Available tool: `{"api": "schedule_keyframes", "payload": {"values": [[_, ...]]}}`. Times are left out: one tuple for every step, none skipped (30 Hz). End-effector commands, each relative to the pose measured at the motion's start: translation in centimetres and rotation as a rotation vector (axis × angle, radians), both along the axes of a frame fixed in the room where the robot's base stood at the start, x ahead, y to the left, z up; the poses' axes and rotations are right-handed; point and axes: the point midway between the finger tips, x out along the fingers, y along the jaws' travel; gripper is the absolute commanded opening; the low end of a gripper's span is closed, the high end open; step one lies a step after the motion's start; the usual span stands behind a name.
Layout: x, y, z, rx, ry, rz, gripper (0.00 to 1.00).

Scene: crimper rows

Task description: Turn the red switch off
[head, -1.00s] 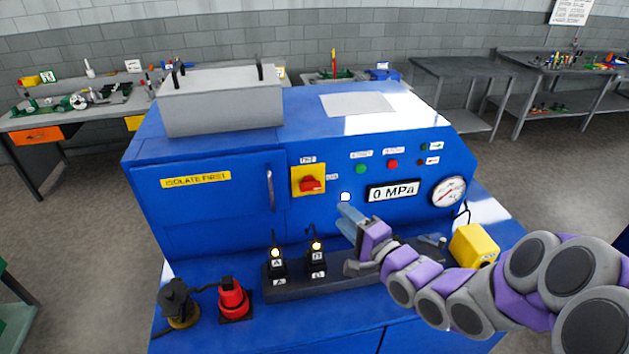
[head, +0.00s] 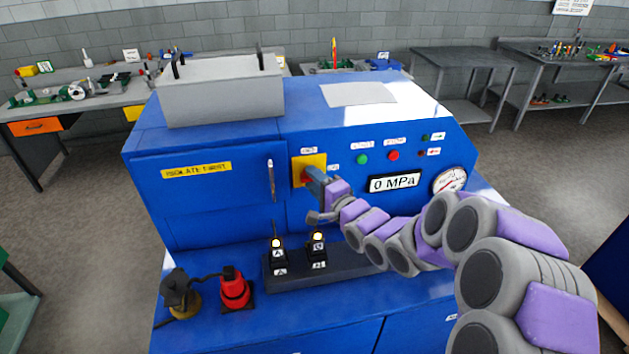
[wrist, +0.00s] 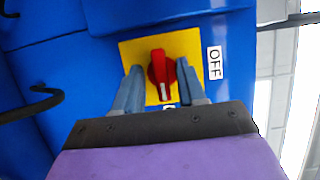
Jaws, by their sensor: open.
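The red switch (wrist: 161,72) is a rotary knob on a yellow plate (wrist: 195,47), with a white mark along its handle. In the wrist view an "OFF" label (wrist: 215,63) sits to the right of the plate; another label below is mostly hidden. My gripper (wrist: 160,88) is open, with one finger on each side of the knob; I cannot tell whether they touch it. In the head view my gripper (head: 311,178) is at the yellow plate (head: 301,164) on the blue machine's front and covers most of the knob.
The blue machine (head: 215,210) has green (head: 362,159) and red buttons (head: 393,155), a "0 MPa" display (head: 394,183) and a gauge (head: 450,181) right of the switch. A vertical door handle (head: 270,180) is left of it. Two lit black units (head: 318,250) stand below on the ledge.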

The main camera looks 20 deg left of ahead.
Motion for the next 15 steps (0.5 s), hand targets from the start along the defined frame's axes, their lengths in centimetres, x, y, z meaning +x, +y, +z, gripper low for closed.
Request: {"api": "schedule_keyframes", "payload": {"values": [[0.02, 0.01, 0.00, 0.000, 0.000, 0.000, 0.40], [0.02, 0.01, 0.00, 0.000, 0.000, 0.000, 0.40], [0.02, 0.00, -0.01, 0.000, 0.000, 0.000, 0.40], [0.02, 0.00, -0.01, 0.000, 0.000, 0.000, 0.40], [0.02, 0.00, -0.01, 0.000, 0.000, 0.000, 0.40], [0.02, 0.00, -0.01, 0.000, 0.000, 0.000, 0.39], [0.03, -0.01, -0.01, 0.000, 0.000, 0.000, 0.37], [0.03, -0.01, -0.01, 0.000, 0.000, 0.000, 0.34], [0.03, -0.01, -0.02, 0.000, 0.000, 0.000, 0.30], [0.03, -0.01, -0.03, -0.001, 0.001, 0.000, 0.27], [0.04, 0.00, -0.02, -0.001, 0.001, -0.001, 0.24], [0.04, 0.00, -0.02, -0.001, 0.001, -0.001, 0.20], [0.03, 0.00, -0.04, -0.001, 0.001, 0.000, 0.17], [0.04, 0.00, -0.04, -0.001, 0.001, -0.001, 0.15], [0.03, 0.01, -0.07, -0.002, 0.001, 0.000, 0.11]]}}
